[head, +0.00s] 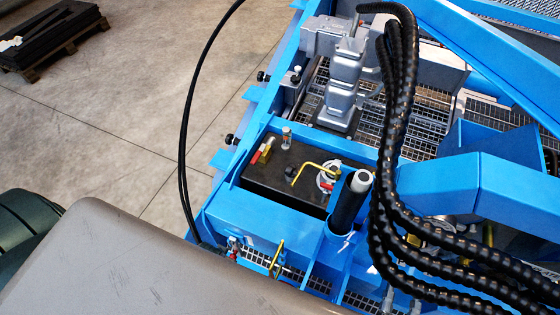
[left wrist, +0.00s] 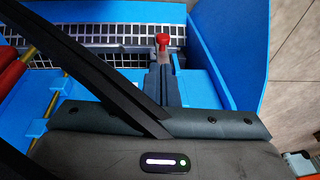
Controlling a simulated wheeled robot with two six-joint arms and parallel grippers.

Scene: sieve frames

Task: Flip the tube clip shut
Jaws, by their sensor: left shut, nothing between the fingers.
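I cannot tell for certain which part is the tube clip. In the head view a black tube (head: 346,205) with a silver cap stands upright in a blue holder. A bent yellow bar (head: 306,171) lies to its left, over a dark box top. Another thin yellow bar (head: 277,259) stands below, on the blue frame's near edge. In the left wrist view my left gripper (left wrist: 164,68) is shut and empty, its dark fingers pointing at a red knob (left wrist: 163,41). Whether they touch it is unclear. My right gripper is not in view.
The blue frame (head: 224,222) surrounds metal grating (head: 432,112). Thick black hoses (head: 386,150) hang right of the tube. A thin black cable (head: 184,130) loops at the left. Dark bars (left wrist: 85,62) cross the left wrist view. Open concrete floor (head: 130,100) lies left.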

